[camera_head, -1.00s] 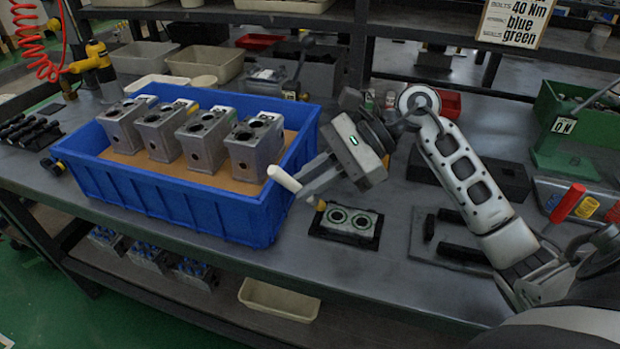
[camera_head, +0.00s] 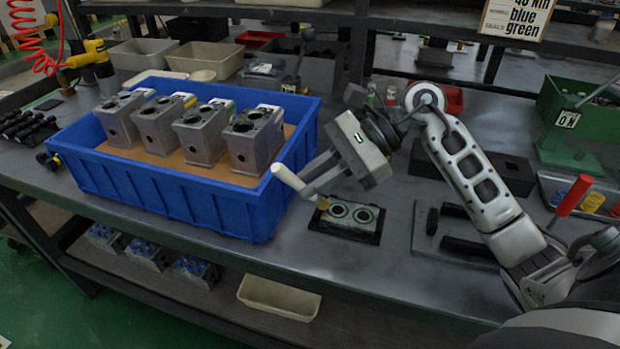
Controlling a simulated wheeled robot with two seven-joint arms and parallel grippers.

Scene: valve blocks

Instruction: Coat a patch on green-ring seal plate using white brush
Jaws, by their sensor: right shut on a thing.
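The seal plate (camera_head: 349,231) lies flat on a dark base on the bench, in the middle of the view. It has two round ring openings on top, with a faint greenish tint. My right gripper (camera_head: 304,186) is shut on the white brush (camera_head: 290,179), above and left of the plate. The brush slants, with its white handle up to the left and its tan tip (camera_head: 323,203) down to the right, at the plate's left end. I cannot tell whether the tip touches the plate. The fingers hide part of the brush. My left gripper is not in view.
A blue crate (camera_head: 170,204) holding several grey valve blocks (camera_head: 255,141) stands close left of the brush. A dark tool tray (camera_head: 427,243) lies right of the plate. A green press (camera_head: 570,150) and a red-handled tool (camera_head: 572,196) are at the right.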

